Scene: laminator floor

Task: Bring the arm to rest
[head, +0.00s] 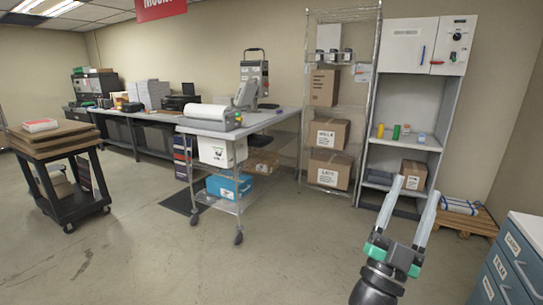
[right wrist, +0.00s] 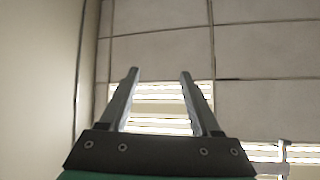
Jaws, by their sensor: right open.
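My right gripper (head: 416,190) is at the lower right of the head view, pointing up, with its two long pale fingers apart and nothing between them. In the right wrist view the same gripper (right wrist: 159,75) shows both fingers spread, with only ceiling tiles and a bright ceiling light behind them. It touches nothing that I can see. In the head view it stands in front of the white cabinet (head: 410,80). My left gripper is not in either view.
A blue drawer unit (head: 508,270) stands at the lower right, close to my right arm. A wire rack (head: 340,115) with boxes is behind. A wheeled table (head: 275,122) with a laminator (head: 213,117) is at the middle, a black cart (head: 75,185) at left. The middle floor (head: 150,260) is clear.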

